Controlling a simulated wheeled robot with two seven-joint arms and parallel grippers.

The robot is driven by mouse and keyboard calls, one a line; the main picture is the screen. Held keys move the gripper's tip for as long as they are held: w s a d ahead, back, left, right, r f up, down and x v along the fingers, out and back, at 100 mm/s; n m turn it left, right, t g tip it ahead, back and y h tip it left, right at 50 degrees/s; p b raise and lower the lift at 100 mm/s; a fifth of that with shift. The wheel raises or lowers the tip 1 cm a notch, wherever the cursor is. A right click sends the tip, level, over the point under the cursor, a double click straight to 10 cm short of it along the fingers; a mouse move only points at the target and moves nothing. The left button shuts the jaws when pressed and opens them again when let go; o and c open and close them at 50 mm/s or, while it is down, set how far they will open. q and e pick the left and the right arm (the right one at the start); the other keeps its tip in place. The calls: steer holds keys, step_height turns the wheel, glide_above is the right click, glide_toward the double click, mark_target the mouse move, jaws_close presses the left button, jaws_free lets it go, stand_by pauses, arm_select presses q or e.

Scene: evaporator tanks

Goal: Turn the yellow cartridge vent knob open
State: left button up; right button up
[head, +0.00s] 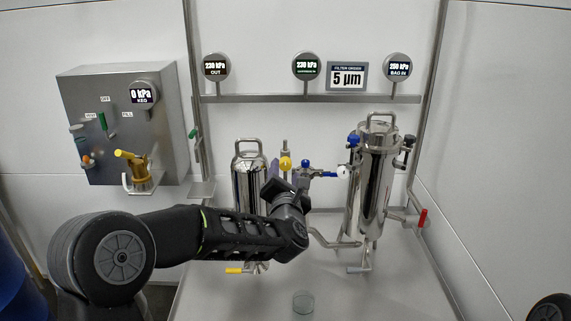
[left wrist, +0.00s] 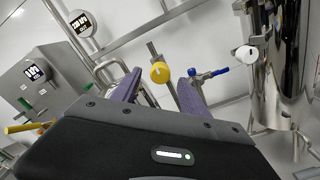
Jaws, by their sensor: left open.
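The yellow cartridge vent knob (head: 285,163) is a small round knob on a thin upright stem, beside the top of the left steel housing (head: 249,183). In the left wrist view the yellow knob (left wrist: 159,72) shows a pale mark on its face. My left gripper (left wrist: 160,86) is open, with its purple fingers on either side of the knob in that view. I cannot tell whether either finger touches it. In the head view my left gripper (head: 283,176) is just below the knob, and my wrist hides part of the housing. My right gripper is not in view.
A blue-handled valve (head: 325,174) and a white knob (head: 343,171) sit right of the yellow knob. The taller steel housing (head: 374,180) stands further right. A grey control box (head: 120,120) hangs at left. A glass dish (head: 303,301) is on the bench below.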

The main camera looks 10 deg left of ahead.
mark_target(286, 167)
arm_select(q)
steer(key=x, duration=0.5)
steer(key=shift+p, duration=0.3)
jaws_close()
